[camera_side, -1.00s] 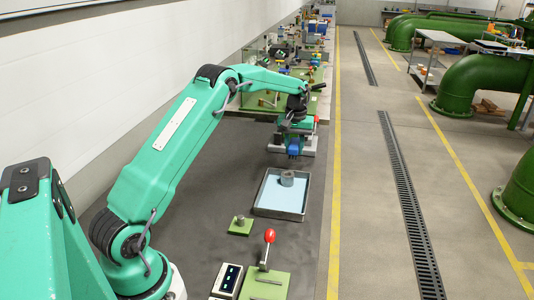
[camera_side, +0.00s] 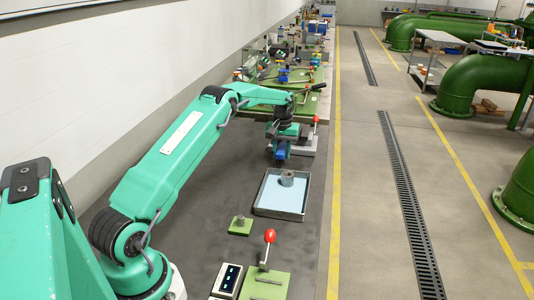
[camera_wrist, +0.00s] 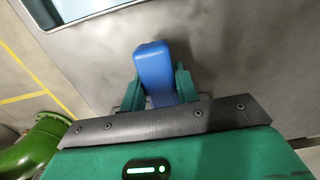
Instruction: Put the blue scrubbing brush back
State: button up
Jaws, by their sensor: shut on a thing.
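The blue scrubbing brush (camera_wrist: 153,62) is between the two green fingers of my gripper (camera_wrist: 158,82) in the wrist view. My gripper is shut on it, and its lower end sticks out past the fingertips. In the side view the brush (camera_side: 280,154) shows as a small blue block below my gripper (camera_side: 281,143), over the dark bench behind the tray. Whether the brush touches the bench is hard to tell. The fingers hide part of it.
A shallow grey tray (camera_side: 263,207) with a pale blue floor holds a grey cylinder (camera_side: 287,178). Nearer are a green block (camera_side: 240,226), a red-knobbed lever (camera_side: 269,237) and a display box (camera_side: 228,280). A green board with fixtures lies behind my gripper. Bare bench lies left of the tray.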

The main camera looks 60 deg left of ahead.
aim_at(282, 148)
jog(key=shift+f, duration=1.35)
jog(key=shift+f, duration=0.15)
jog(key=o, duration=1)
notch_tip(282, 148, up, 12)
jog(key=shift+r, duration=0.1)
jog(key=shift+r, duration=0.1)
